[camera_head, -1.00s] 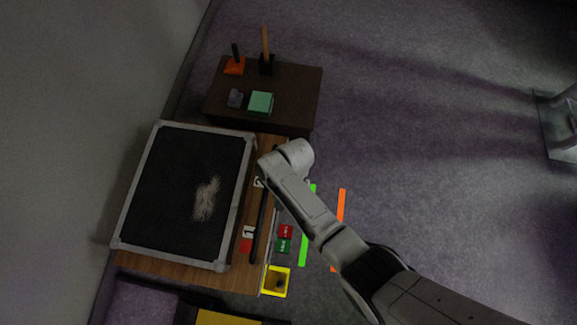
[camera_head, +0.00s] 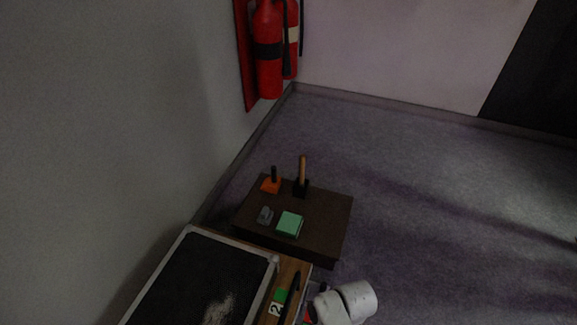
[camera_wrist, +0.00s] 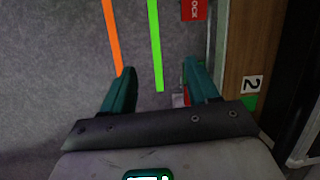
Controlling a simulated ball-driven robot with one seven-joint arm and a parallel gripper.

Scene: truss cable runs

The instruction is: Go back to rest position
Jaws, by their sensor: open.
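My gripper (camera_wrist: 160,92) shows in the wrist view with its two teal fingers spread apart and nothing between them but floor and a green strip. Its right finger is close to the wooden edge of the board table (camera_wrist: 237,50). In the head view only a white part of my arm shows at the bottom, beside the table's lower right edge; the fingers are out of that view.
The black board (camera_head: 195,285) with a pale frame lies on the table. A dark side table (camera_head: 325,215) holds a green block (camera_head: 289,223), a grey piece (camera_head: 265,215) and two upright tools. Fire extinguishers (camera_head: 268,50) hang on the wall. Orange (camera_wrist: 112,35) and green strips (camera_wrist: 156,45) mark the floor, which is open to the right.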

